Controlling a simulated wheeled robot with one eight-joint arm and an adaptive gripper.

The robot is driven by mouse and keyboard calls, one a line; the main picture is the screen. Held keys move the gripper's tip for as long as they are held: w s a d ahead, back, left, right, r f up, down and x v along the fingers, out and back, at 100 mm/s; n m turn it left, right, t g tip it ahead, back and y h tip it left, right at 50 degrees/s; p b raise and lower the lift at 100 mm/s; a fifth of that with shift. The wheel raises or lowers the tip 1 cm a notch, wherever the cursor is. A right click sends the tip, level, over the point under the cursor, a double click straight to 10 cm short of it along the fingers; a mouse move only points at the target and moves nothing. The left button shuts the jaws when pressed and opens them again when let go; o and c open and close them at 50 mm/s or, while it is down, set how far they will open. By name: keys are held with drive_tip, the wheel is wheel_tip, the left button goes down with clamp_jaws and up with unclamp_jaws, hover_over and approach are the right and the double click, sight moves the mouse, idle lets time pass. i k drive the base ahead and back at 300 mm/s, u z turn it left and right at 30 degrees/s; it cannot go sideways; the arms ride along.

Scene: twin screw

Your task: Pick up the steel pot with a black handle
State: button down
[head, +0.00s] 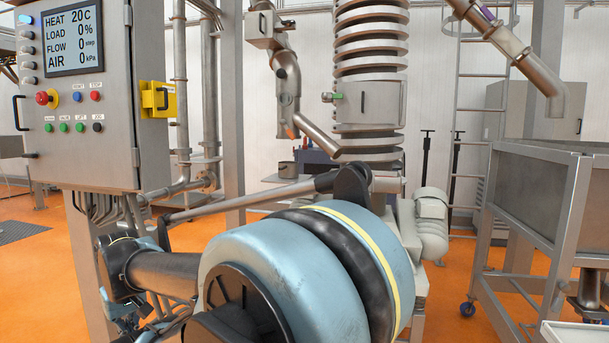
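A small grey steel vessel (281,168), which may be the pot, stands in the middle distance beside a dark blue block. It is small and partly hidden behind my arm, and I cannot make out a black handle. My arm fills the lower middle of the head view and bends to the lower left. Its end, where my gripper (132,315) seems to be, is among dark and blue-grey parts at the bottom left. The fingers cannot be made out. It is well apart from the vessel.
A control cabinet (108,140) with a screen stands close at the left. A tall ribbed column (370,60) with pipes rises behind my arm. A steel hopper frame (545,215) on wheels is at the right. Orange floor (455,290) shows between column and hopper.

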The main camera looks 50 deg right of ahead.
sight(287, 169)
drive_tip(key=z, duration=1.15)
drive_tip(key=k, duration=0.4)
drive_tip(key=z, duration=0.45)
drive_tip(key=i, duration=0.5)
drive_tip(key=u, duration=0.05)
drive_tip(key=k, duration=0.6)
drive_tip(key=z, duration=0.15)
drive_tip(key=i, duration=1)
drive_tip(key=u, duration=0.05)
